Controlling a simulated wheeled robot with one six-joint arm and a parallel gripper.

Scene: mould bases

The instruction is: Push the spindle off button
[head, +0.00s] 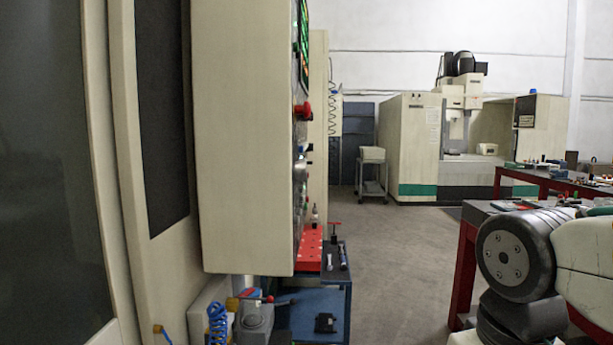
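A tall beige machine cabinet (243,140) stands at the left centre. Its control panel (300,150) faces right and shows only edge-on, with a green-lit screen (304,35) at the top. A red knob or button (304,111) sticks out from the panel, with several smaller controls below it. I cannot tell which one is the spindle off button. Part of my arm (520,260) shows at the lower right, well apart from the panel. My gripper is not in the frame.
A blue cart (347,290) with a red holder (308,250) stands below the panel. A red-framed workbench (466,250) with tools stands on the right. Another milling machine (415,150) and a small trolley (372,170) are at the back. The grey floor (400,270) between is clear.

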